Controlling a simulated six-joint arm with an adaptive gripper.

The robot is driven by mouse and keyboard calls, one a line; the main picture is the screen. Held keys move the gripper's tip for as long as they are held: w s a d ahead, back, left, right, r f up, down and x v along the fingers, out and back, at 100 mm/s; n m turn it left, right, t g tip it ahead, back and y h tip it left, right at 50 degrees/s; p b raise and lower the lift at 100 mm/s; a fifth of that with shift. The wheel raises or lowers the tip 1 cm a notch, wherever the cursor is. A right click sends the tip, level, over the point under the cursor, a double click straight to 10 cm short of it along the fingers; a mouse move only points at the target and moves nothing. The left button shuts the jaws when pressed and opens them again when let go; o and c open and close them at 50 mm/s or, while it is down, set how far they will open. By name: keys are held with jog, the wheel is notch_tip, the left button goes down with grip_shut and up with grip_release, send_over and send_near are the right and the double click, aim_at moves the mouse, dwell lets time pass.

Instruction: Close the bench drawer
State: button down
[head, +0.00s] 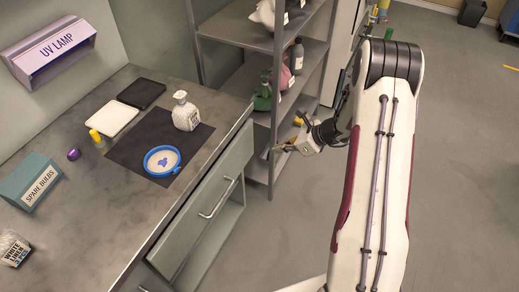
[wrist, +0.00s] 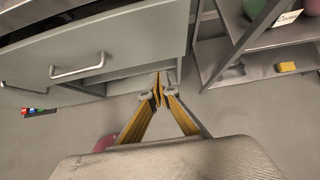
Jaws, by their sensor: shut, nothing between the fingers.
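The bench drawer (head: 205,205) is a grey-green front with a metal bar handle (head: 219,197), under the right edge of the bench top. It shows in the wrist view as a grey panel (wrist: 125,40) with its handle (wrist: 80,67) at the left. The front seems to stand out from the bench edge, but how far is unclear. My gripper (head: 270,152) is shut and empty, beyond the drawer's far end in the head view. In the wrist view its fingertips (wrist: 160,88) meet just below the right end of the panel. I cannot tell whether they touch it.
A grey shelving rack (head: 272,120) with bottles stands close behind my gripper. The bench top (head: 105,215) carries a dark mat (head: 135,160), a white bottle (head: 185,112) and a blue-rimmed dish (head: 162,160). The floor (head: 270,240) in front of the drawer is clear.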

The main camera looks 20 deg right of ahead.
aim_at(244, 144)
jog(key=shift+w+a+r+x, duration=0.2)
jog(key=shift+a+r+x, duration=0.1)
jog(key=shift+x, duration=1.8)
jog(key=shift+w+a+r+x, duration=0.15)
jog(key=shift+w+r+x, duration=0.15)
jog(key=shift+x, duration=1.85)
jog(key=shift+w+a+r+x, duration=0.15)
jog(key=shift+a+r+x, duration=0.15)
jog(key=shift+x, duration=1.8)
jog(key=w+a, duration=0.3)
jog(key=shift+w, duration=0.1)
jog(key=shift+w+a+r, duration=0.1)
jog(key=shift+a, duration=0.15)
jog(key=shift+r, duration=0.1)
